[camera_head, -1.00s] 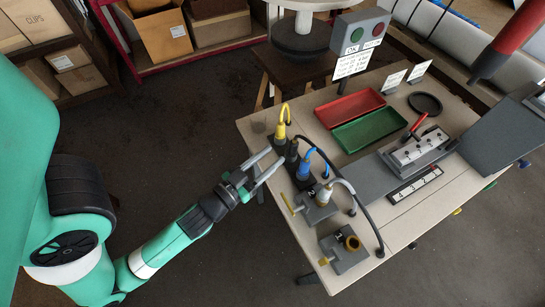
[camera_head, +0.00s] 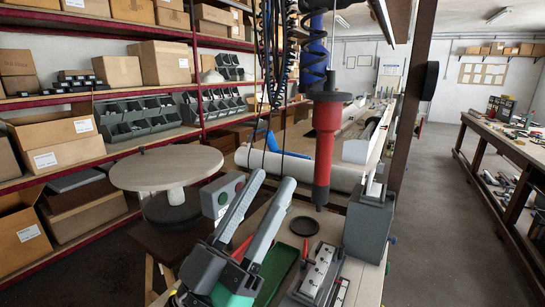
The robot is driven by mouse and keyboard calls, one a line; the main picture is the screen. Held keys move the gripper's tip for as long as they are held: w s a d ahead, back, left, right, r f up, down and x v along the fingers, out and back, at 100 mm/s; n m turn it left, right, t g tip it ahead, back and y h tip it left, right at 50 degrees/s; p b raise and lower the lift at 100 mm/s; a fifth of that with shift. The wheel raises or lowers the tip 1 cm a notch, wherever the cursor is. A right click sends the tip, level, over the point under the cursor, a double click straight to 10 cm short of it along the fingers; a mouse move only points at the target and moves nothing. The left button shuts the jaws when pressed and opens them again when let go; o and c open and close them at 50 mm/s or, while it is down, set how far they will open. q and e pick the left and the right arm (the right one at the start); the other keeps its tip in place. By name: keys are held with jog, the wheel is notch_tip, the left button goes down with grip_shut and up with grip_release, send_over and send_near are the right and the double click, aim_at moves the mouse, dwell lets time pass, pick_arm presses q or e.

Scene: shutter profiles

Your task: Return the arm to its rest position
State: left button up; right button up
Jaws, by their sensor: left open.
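My left gripper (camera_head: 271,184) is at the lower middle of the view. Its two long grey fingers point up and away, with a gap between them and nothing in it. Its dark wrist and green arm part (camera_head: 232,294) show at the bottom edge. It appears in front of the table (camera_head: 366,283) and covers part of it; how far above the table it is cannot be told. My right gripper is not in view.
A red hanging tool (camera_head: 325,150) on a blue coil hangs over the table. A grey button box (camera_head: 222,197), green tray (camera_head: 276,268) and clamp fixture (camera_head: 318,272) are near the gripper. A round table (camera_head: 140,170) and shelves stand left. The floor at right (camera_head: 450,240) is clear.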

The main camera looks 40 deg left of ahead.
pick_arm(q)
jog(key=s+d+r+m+t+h, duration=0.1)
jog(key=s+d+r+m+h, duration=0.1)
jog(key=r, duration=0.6)
jog(key=shift+s+d+m+t+h, duration=0.3)
jog(key=shift+s+d+h, duration=0.3)
jog(key=shift+d+h, duration=0.5)
jog(key=shift+r, duration=0.15)
notch_tip(320, 180, up, 45)
jog(key=p, duration=4.5)
notch_tip(320, 180, down, 41)
jog(key=b, duration=4)
jog(key=shift+b, duration=0.35)
jog(key=shift+r, duration=0.1)
